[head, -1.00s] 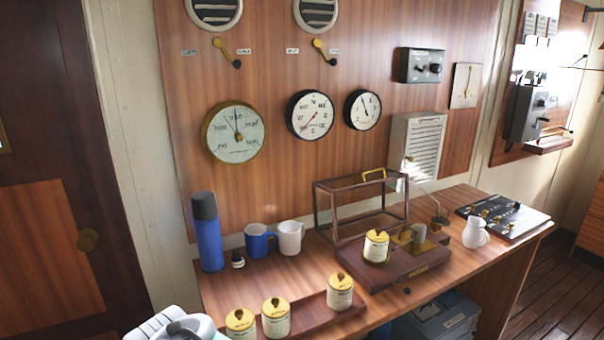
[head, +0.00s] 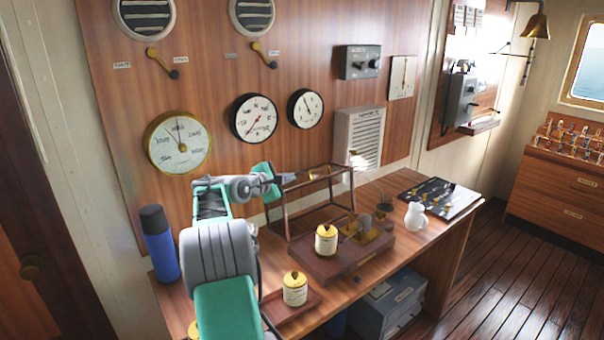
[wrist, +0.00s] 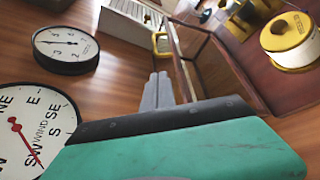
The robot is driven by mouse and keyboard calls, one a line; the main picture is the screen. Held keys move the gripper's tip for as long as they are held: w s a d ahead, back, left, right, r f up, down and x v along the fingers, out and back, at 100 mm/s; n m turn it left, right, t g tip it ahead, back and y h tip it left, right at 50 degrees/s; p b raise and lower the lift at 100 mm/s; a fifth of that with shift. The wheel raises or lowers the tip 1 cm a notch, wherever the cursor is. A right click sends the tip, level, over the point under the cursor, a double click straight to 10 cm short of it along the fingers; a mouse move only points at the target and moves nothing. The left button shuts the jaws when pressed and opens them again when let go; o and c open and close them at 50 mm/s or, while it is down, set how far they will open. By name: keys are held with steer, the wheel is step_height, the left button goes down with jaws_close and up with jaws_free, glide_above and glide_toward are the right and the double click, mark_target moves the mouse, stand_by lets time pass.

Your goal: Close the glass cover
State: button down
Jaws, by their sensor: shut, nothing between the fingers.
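The glass cover (head: 282,220) is a dark-framed clear box, tipped open at the back of its wooden base (head: 330,268). A brass handle (wrist: 161,42) on the cover shows in the wrist view. A white jar with a yellow lid (head: 326,241) and brass instrument parts (head: 366,232) stand uncovered on the base. My gripper (head: 291,177) is shut and empty, behind the cover's upper left corner, near the wall. In the wrist view, my gripper's fingers (wrist: 157,88) are together beside the cover's frame (wrist: 180,62); I cannot tell whether they touch it.
Wall gauges (head: 255,118) and a louvred box (head: 358,138) are close behind. A blue flask (head: 159,245) stands left. Another yellow-lidded jar (head: 295,289) sits on a tray in front. A white jug (head: 415,216) and black panel (head: 440,200) are right.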

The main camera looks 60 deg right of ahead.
mark_target(302, 182)
steer(key=p+x, duration=0.2)
steer(key=x, duration=0.6)
steer(key=shift+d+p, duration=0.3)
steer(key=shift+d, duration=0.05)
steer(key=shift+s+f, duration=0.1)
